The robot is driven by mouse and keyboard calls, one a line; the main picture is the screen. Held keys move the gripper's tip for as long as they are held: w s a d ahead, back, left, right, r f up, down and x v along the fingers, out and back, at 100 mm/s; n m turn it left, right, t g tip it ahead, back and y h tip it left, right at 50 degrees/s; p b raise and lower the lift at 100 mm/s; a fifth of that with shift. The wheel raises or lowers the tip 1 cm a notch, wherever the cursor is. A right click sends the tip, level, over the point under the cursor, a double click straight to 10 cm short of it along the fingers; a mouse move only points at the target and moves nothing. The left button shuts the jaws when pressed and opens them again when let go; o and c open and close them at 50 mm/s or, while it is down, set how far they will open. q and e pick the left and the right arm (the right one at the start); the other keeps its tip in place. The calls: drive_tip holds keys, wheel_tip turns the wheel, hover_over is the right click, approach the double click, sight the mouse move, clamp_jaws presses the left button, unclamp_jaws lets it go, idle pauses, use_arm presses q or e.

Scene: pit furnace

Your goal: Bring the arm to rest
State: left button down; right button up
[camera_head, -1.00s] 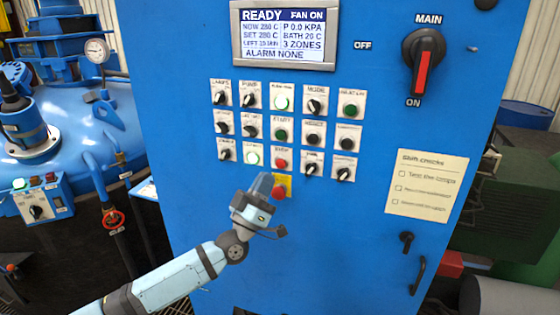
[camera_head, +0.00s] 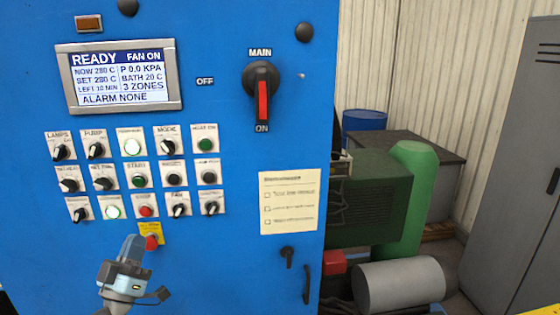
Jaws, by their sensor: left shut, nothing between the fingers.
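My left gripper (camera_head: 132,249) is at the lower left in front of the blue control cabinet (camera_head: 225,110). Its fingers are shut and empty and point up toward the panel, beside the red button on the yellow plate (camera_head: 152,242). Whether it touches the cabinet I cannot tell. Only the wrist end of my left arm shows at the bottom edge. My right gripper is not in view.
The display (camera_head: 118,76) reads READY, FAN ON, ALARM NONE. Rows of knobs and buttons sit below it. The main switch (camera_head: 262,92) points to ON. A green machine (camera_head: 372,195), a grey cylinder (camera_head: 400,285) and a grey locker (camera_head: 515,170) stand at right.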

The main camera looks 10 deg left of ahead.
use_arm(q)
drive_tip(key=s+d+f+m+g+h, duration=0.2)
drive_tip(key=s+d+f+g, duration=0.3)
drive_tip(key=f, duration=0.5)
drive_tip(key=s+d+f+m+g+h, duration=0.15)
drive_tip(key=s+d+f, duration=0.35)
drive_tip(key=f, duration=0.5)
drive_tip(key=s+d+f+g+y, duration=0.2)
drive_tip(key=s+d+f+g, duration=0.1)
drive_tip(key=s+f, duration=0.4)
drive_tip(key=s+d+f+m+g+y, duration=0.1)
drive_tip(key=s+d+f+g, duration=0.1)
drive_tip(key=s+f+g, duration=0.3)
wheel_tip(320, 180, down, 4)
drive_tip(key=shift+s+d+f+y, duration=0.2)
drive_tip(key=shift+s+d+y, duration=0.2)
drive_tip(key=shift+s, duration=0.85)
drive_tip(key=shift+a+m, duration=0.1)
drive_tip(key=shift+m, duration=0.15)
